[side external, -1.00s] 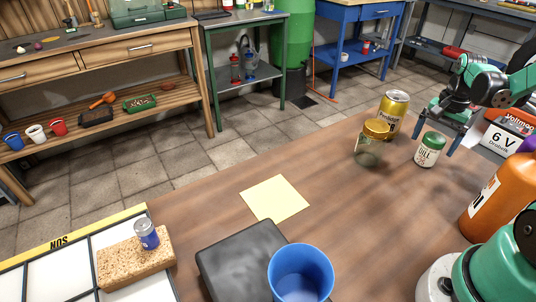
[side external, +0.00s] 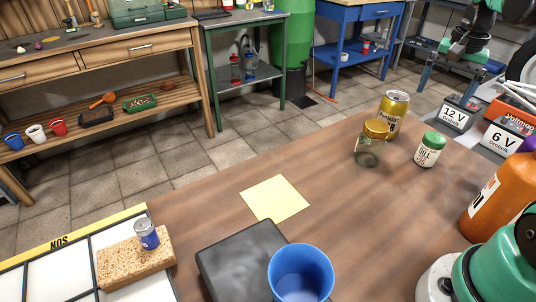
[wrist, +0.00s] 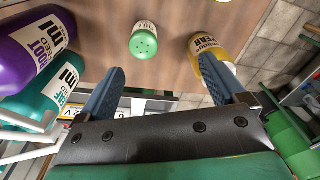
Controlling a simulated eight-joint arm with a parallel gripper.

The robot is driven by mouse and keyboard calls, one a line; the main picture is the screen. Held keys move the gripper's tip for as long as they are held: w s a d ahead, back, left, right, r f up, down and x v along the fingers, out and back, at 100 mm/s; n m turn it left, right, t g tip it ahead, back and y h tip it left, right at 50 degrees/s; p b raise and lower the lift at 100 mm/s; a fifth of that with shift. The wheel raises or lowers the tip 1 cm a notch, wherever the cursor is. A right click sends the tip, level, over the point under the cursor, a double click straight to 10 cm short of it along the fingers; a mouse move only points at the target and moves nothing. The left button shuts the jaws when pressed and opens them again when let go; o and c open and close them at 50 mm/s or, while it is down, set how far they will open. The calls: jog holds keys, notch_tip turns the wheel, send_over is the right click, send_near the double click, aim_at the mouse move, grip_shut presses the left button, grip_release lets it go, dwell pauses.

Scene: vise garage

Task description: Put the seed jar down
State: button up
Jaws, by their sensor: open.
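A small white jar with a green lid and a label reading DILL (side external: 430,150) stands upright on the brown wooden table; I take it as the seed jar. In the wrist view its green lid with small holes (wrist: 144,42) lies beyond the fingertips, between their lines. My gripper (wrist: 162,66) is open, with its two blue fingers apart and nothing between them. In the side view my gripper (side external: 457,90) is raised above and behind the jar, clear of it.
A glass jar with a gold lid (side external: 370,146) and a golden can (side external: 394,112) stand left of the dill jar. An orange bottle (side external: 500,192) and batteries (side external: 455,117) are to its right. A yellow paper square (side external: 274,198), dark block (side external: 240,262) and blue cup (side external: 300,274) lie nearer.

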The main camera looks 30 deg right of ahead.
jog(key=a+f+n+t, duration=0.1)
jog(key=a+n+t, duration=0.2)
jog(key=a+n, duration=0.4)
jog(key=w+a+f+n+t, duration=0.1)
jog(key=a+n, duration=0.5)
jog(key=a, duration=0.7)
jog(key=shift+w+a+f+n+t+y, duration=0.25)
jog(key=shift+a+f+n+t, duration=0.2)
jog(key=shift+t, duration=0.75)
jog(key=c, duration=0.3)
jog(key=d+m+g, duration=0.1)
jog(key=d+m, duration=0.2)
jog(key=d+m+g+h, duration=0.1)
jog(key=d+m, duration=0.2)
jog(key=shift+d+f+m+g, duration=0.15)
jog(key=shift+m+g, duration=0.1)
jog(key=shift+g, duration=0.05)
grip_shut()
jog(key=m+g+y, duration=0.1)
jog(key=m+g, duration=0.3)
jog(key=m, duration=0.7)
send_near(429, 149)
jog(key=a+f, duration=0.1)
jog(key=a, duration=0.4)
jog(key=f, duration=0.9)
jog(key=shift+w+a+f, duration=0.2)
jog(key=shift+w+a, duration=0.05)
jog(key=d, duration=0.3)
jog(key=shift+f, duration=0.25)
jog(key=shift+d, duration=0.5)
